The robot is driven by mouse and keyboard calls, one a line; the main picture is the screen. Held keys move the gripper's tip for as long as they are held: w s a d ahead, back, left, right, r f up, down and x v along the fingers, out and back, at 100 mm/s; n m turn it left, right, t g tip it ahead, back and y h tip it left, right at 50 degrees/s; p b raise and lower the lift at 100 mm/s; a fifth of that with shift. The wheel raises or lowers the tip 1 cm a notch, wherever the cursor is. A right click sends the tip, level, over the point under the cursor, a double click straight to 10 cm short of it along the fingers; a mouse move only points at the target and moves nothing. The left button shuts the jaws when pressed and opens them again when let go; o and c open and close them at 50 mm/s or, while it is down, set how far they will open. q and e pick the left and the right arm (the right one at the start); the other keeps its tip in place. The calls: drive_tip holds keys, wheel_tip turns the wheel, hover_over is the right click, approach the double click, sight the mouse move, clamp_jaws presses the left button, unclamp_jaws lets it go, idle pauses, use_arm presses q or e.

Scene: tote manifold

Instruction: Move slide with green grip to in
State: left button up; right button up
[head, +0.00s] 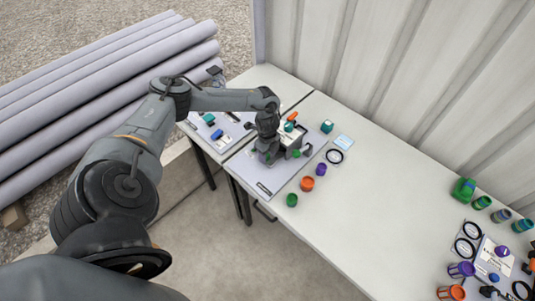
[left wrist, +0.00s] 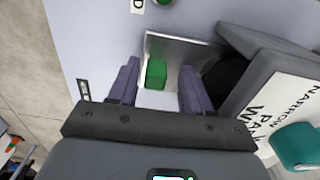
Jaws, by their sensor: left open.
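The green grip (left wrist: 156,73) is a small green block on a pale slide (left wrist: 157,99), in the left wrist view. The slide lies in a shiny metal channel (left wrist: 185,47) beside a dark grey housing. My left gripper (left wrist: 158,66) is open, with one finger on each side of the green grip and visible gaps to it. In the head view my left gripper (head: 268,157) is low at the grey panel (head: 262,179), and a small green piece (head: 295,153) shows to its right. Contact cannot be told. My right gripper is not in view.
A white "NARROW PA…" label (left wrist: 275,108) and a teal handle (left wrist: 297,145) are close at the right in the wrist view. An orange cup (head: 307,184), purple cup (head: 321,169) and green cup (head: 292,200) stand near the panel. The table's middle is clear.

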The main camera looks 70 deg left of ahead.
use_arm(q)
wheel_tip(320, 180, up, 11)
drive_tip(key=p, duration=0.1)
idle(0.6)
